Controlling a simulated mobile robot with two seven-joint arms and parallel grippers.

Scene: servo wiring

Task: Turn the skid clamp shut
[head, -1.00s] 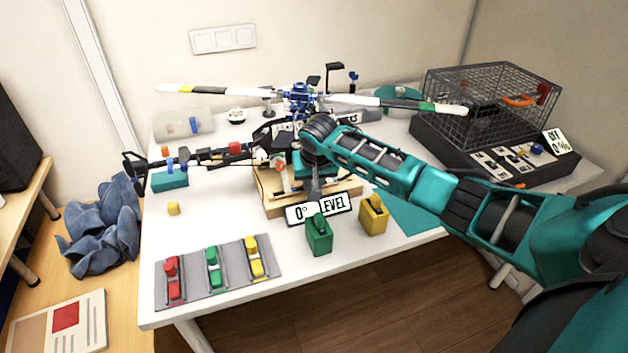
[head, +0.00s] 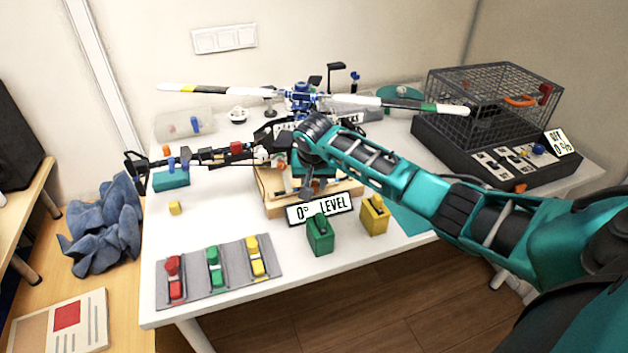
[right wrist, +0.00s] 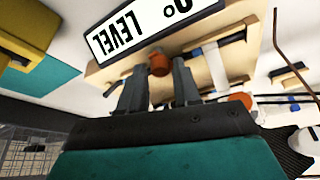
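An orange knob (right wrist: 160,63), which looks like the skid clamp, sits on the edge of the pale wooden stand (right wrist: 208,65) under the helicopter. My right gripper (right wrist: 162,72) reaches down to the stand, its two grey fingers apart on either side of the knob. Contact with the knob is not clear. In the head view my right gripper (head: 308,188) covers that spot, so the knob is hidden there. The helicopter (head: 302,100) stands on the wooden stand (head: 270,190). My left gripper is out of view.
A "0° LEVEL" sign (head: 320,208) stands just in front of the stand. Green (head: 320,236) and yellow (head: 374,215) canisters stand close by. A grey mat (head: 235,287) holds coloured switches. A wire cage (head: 490,105) is at the right. A second orange disc (right wrist: 240,101) is beside my gripper.

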